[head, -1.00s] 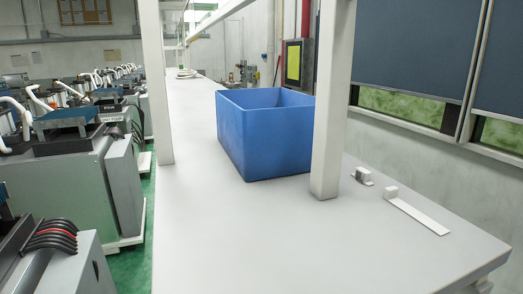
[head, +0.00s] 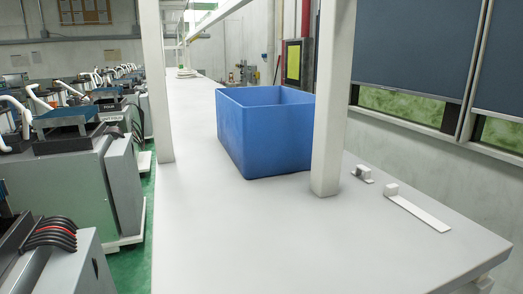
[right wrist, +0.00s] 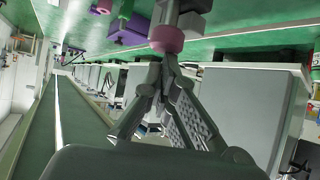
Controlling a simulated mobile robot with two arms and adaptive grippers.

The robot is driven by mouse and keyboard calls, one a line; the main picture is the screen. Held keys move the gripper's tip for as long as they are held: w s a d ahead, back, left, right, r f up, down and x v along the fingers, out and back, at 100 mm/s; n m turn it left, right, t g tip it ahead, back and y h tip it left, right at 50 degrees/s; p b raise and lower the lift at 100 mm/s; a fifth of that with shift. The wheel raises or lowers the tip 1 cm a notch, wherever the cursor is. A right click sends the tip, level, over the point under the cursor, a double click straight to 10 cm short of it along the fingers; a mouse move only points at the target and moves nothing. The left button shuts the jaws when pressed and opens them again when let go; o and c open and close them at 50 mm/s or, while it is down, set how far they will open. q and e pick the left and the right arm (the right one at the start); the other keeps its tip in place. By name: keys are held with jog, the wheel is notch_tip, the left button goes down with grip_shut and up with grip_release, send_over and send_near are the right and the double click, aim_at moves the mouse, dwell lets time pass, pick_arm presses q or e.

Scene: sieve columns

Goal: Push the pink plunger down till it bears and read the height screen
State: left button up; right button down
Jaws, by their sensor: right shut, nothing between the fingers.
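The pink plunger (right wrist: 167,39) shows in the right wrist view as a pink round end on a dark grey shaft, at the top middle. My right gripper (right wrist: 166,58) is shut and empty. Its fingertips meet right at the pink end; I cannot tell whether they touch it. Purple blocks (right wrist: 126,32) are just left of it. No readable height screen shows in either view. My left gripper is in neither view.
The head view shows a long light table (head: 250,235) with a blue bin (head: 262,135), white posts (head: 331,110) and small white pieces (head: 418,213) at its right edge. Grey machines (head: 75,185) line the left. The near tabletop is clear.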

notch_tip(320, 180, up, 9)
jog(key=p, duration=0.8)
jog(key=shift+p, duration=0.4)
jog(key=shift+f, duration=0.1)
